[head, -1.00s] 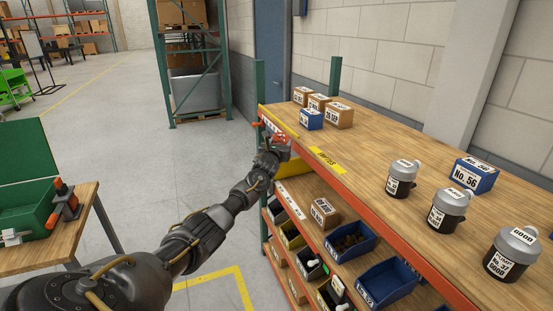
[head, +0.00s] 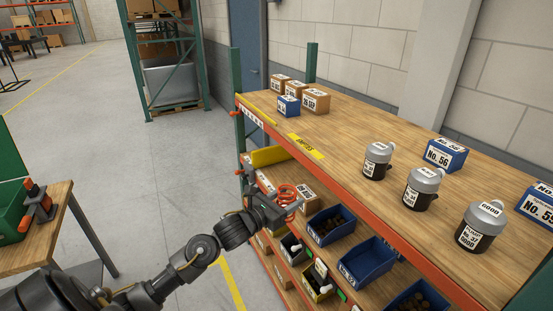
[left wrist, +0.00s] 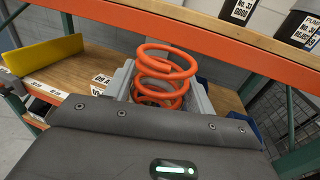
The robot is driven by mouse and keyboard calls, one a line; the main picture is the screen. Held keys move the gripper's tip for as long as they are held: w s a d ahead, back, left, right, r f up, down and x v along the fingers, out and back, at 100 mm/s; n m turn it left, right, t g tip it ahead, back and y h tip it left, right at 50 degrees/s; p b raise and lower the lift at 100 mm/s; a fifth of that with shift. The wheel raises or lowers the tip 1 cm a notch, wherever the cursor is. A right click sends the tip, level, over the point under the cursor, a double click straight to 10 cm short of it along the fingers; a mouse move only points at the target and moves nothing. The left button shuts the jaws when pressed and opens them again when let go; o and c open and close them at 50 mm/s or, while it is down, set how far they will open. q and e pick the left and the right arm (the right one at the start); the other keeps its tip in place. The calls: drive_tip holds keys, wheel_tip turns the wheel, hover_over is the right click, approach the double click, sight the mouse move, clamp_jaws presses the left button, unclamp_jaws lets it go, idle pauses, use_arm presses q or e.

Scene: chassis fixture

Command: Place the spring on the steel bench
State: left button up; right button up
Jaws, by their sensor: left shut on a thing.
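The orange coil spring (head: 287,194) is held in my left gripper (head: 276,207), in front of the rack's middle shelf and below its top. In the left wrist view the spring (left wrist: 165,72) stands up between the two grey fingers of the gripper (left wrist: 160,88), which are shut on it. The lower coils are partly hidden by the gripper body. No bench that is plainly steel shows; the wooden table (head: 50,250) at the left has metal legs. My right gripper is not in view.
The rack's wooden top (head: 335,130) carries several labelled boxes and grey-lidded canisters (head: 421,188). A green case (head: 12,205) sits on the left table. The floor between is clear.

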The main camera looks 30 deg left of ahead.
use_arm(q)
drive_tip(key=s+d, duration=0.1)
drive_tip(key=s, duration=0.1)
drive_tip(key=s+d+m+h, duration=0.1)
drive_tip(key=s+d, duration=0.1)
drive_tip(key=s+d+h, duration=0.1)
drive_tip(key=s+d, duration=0.1)
drive_tip(key=s, duration=0.1)
drive_tip(key=shift+f+g, duration=0.2)
drive_tip(key=shift+g, duration=0.2)
drive_tip(key=shift+m+h, duration=0.6)
drive_tip(key=s+d, duration=0.1)
drive_tip(key=s+d+f+b, duration=0.1)
drive_tip(key=s, duration=0.1)
drive_tip(key=s+d, duration=0.1)
drive_tip(key=s, duration=0.1)
drive_tip(key=shift+f+b, duration=0.25)
drive_tip(key=shift+b, duration=0.15)
drive_tip(key=shift+m+g+h, duration=0.3)
drive_tip(key=shift+g+h, duration=0.1)
drive_tip(key=shift+h, duration=0.1)
drive_tip(key=f+b, duration=0.4)
drive_tip(key=s+d+f+b, duration=0.1)
drive_tip(key=f+b, duration=0.3)
drive_tip(key=s+f+b, duration=0.1)
drive_tip(key=f+b, duration=0.3)
drive_tip(key=shift+s+d+b, duration=0.25)
drive_tip(key=shift+d+b, duration=0.05)
drive_tip(key=shift+s+a, duration=0.1)
